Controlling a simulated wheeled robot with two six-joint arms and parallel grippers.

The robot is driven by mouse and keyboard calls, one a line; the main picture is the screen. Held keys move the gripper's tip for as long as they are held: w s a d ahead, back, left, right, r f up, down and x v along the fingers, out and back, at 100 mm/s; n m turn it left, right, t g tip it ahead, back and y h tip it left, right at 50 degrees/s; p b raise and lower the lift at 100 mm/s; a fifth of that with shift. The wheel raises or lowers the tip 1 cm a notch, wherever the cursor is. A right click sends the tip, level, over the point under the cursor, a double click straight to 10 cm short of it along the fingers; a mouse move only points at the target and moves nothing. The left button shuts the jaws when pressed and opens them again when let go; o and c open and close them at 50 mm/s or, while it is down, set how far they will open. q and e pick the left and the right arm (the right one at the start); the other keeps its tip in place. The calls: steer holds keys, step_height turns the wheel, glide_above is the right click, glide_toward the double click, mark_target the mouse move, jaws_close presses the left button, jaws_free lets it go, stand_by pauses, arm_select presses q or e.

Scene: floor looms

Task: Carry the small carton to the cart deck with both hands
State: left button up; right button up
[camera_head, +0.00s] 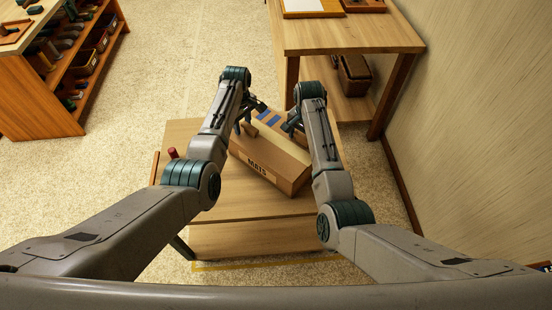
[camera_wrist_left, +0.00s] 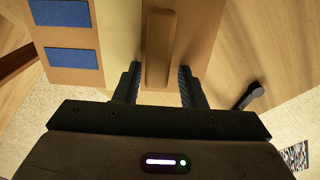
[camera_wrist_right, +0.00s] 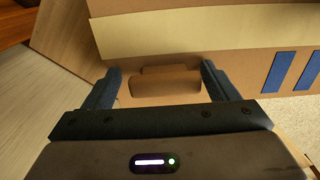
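The small carton (camera_head: 266,167), brown with the word MATS, a pale tape strip and blue patches, sits angled on a low wooden top (camera_head: 209,216). My left gripper (camera_head: 244,121) is at its far left side. In the left wrist view a brown handle (camera_wrist_left: 158,50) on the carton lies between the open fingers, with gaps on both sides. My right gripper (camera_head: 291,124) is at the carton's far right side. In the right wrist view its fingers are wide apart around another handle (camera_wrist_right: 165,86), not closed on it. I cannot tell whether the wooden top is the cart deck.
A wooden table (camera_head: 345,38) with a lower shelf stands behind on the right, near the wall (camera_head: 485,110). A shelf unit (camera_head: 50,95) with bins stands at the left. A red knob (camera_head: 173,153) rises at the low top's left edge. Carpet between is clear.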

arm_select(q)
steer(key=shift+s+d+r, duration=0.1)
steer(key=shift+d, duration=0.1)
arm_select(e)
steer(key=shift+a+r, duration=0.15)
steer(key=shift+a, duration=0.05)
arm_select(q)
steer(key=shift+r, duration=0.1)
steer(key=shift+r, duration=0.3)
arm_select(e)
steer(key=shift+r, duration=0.25)
arm_select(q)
step_height(320, 180, up, 11)
steer(key=shift+r, duration=0.1)
arm_select(e)
step_height(320, 180, up, 12)
steer(key=shift+f, duration=0.25)
